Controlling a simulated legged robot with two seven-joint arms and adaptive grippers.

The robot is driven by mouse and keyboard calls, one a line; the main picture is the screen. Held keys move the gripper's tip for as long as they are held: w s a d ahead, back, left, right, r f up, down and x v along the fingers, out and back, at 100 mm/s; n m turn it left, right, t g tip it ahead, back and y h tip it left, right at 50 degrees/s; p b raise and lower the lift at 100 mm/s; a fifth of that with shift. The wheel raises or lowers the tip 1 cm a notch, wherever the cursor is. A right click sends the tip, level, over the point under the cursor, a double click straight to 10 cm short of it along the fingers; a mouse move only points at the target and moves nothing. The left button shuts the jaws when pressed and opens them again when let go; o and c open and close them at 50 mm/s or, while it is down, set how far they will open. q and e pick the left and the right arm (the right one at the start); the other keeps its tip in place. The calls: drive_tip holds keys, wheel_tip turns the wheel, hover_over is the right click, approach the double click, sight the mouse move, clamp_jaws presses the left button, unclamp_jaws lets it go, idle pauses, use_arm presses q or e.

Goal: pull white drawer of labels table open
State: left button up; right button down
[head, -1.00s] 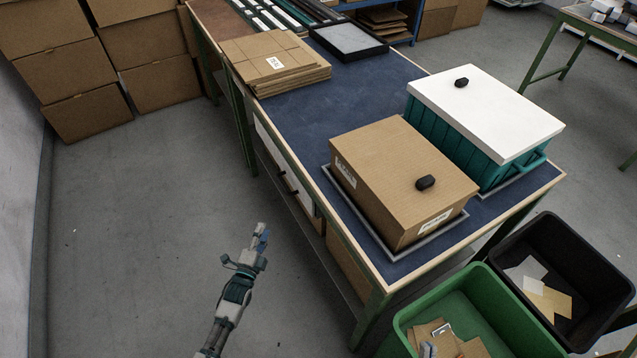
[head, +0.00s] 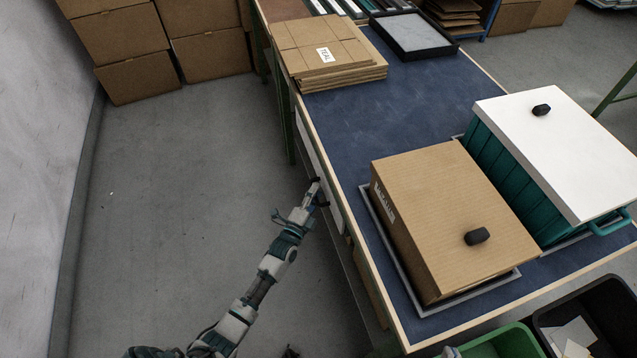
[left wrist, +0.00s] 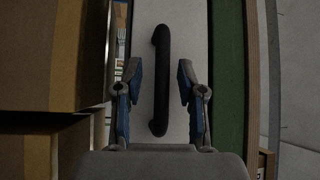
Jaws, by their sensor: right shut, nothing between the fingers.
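The labels table (head: 410,112) has a blue top and a white drawer (head: 333,208) in its left side. In the left wrist view the white drawer front (left wrist: 176,45) carries a black bar handle (left wrist: 161,80). My left gripper (head: 316,190) is at the drawer front in the head view. In the left wrist view its fingers (left wrist: 159,82) are open, one on each side of the handle, with a gap on both sides. The drawer looks shut. My right gripper (head: 448,352) barely shows at the bottom edge by the green bin, shut and empty.
A cardboard box (head: 450,205) and a teal crate with a white lid (head: 560,150) stand on the table. Flat cardboard (head: 320,55) is stacked farther back. A green bin (head: 505,343) and a black bin (head: 600,300) stand at lower right. Floor left of the table is clear.

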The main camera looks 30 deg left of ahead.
use_arm(q)
drive_tip(key=shift+w, duration=0.15)
drive_tip(key=shift+a, duration=0.5)
drive_tip(key=shift+a+f, duration=0.1)
drive_tip(key=shift+f, duration=0.05)
drive_tip(key=shift+c, duration=1.4)
drive_tip(key=c, duration=0.4)
drive_tip(key=shift+d, duration=0.2)
clamp_jaws()
use_arm(e)
drive_tip(key=shift+w+a+r, duration=0.1)
drive_tip(key=shift+a, duration=0.3)
